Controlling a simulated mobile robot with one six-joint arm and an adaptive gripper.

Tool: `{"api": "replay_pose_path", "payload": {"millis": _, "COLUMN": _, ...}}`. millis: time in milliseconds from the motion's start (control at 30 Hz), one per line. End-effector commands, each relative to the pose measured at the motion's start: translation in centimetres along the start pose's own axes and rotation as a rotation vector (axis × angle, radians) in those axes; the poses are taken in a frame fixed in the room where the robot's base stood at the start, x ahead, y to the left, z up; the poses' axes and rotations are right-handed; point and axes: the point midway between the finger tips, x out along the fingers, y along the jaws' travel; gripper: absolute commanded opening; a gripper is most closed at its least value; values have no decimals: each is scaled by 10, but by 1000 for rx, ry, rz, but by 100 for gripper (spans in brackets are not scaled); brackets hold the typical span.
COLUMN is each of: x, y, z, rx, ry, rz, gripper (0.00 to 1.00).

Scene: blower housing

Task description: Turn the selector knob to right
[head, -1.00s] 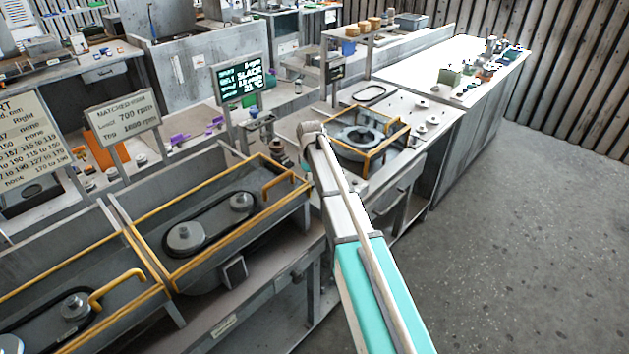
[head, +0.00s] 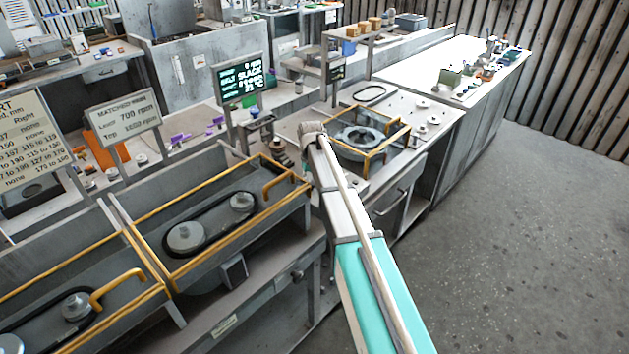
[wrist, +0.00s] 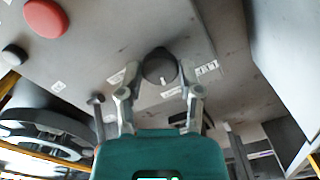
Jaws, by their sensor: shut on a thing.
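The selector knob (wrist: 160,66) is a round dark knob with a small white mark on its lower edge, in the upper middle of the wrist view. Small white labels sit on the grey panel (wrist: 95,48) to its left, to its right and below it. My gripper (wrist: 160,72) reaches up from the bottom of the wrist view, with one finger on each side of the knob, and is shut on it. In the head view my gripper and the knob are hidden behind my arm.
A red button (wrist: 45,17) and a smaller black knob (wrist: 13,55) sit on the same panel. A yellow-framed unit with a wheel (head: 362,137) stands right of my arm's end. A lit screen (head: 240,78) stands behind. Grey floor is clear at right.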

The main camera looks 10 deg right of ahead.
Motion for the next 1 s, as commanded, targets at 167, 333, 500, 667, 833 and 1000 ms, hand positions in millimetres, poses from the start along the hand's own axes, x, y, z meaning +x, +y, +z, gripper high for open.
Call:
{"api": "replay_pose_path", "payload": {"millis": 167, "x": 0, "y": 0, "z": -5, "rx": 1, "ry": 9, "rz": 0, "gripper": 0}}
{"api": "replay_pose_path", "payload": {"millis": 333, "x": 0, "y": 0, "z": -5, "rx": 0, "ry": 9, "rz": 0, "gripper": 49}}
{"api": "replay_pose_path", "payload": {"millis": 500, "x": 0, "y": 0, "z": -4, "rx": 0, "ry": 8, "rz": 1, "gripper": 80}}
{"api": "replay_pose_path", "payload": {"millis": 667, "x": 0, "y": 0, "z": -2, "rx": -1, "ry": 6, "rz": 1, "gripper": 81}}
{"api": "replay_pose_path", "payload": {"millis": 833, "x": 0, "y": 0, "z": -2, "rx": -1, "ry": 5, "rz": 1, "gripper": 81}}
{"api": "replay_pose_path", "payload": {"millis": 1000, "x": -4, "y": 0, "z": -1, "rx": -1, "ry": 4, "rz": 1, "gripper": 81}}
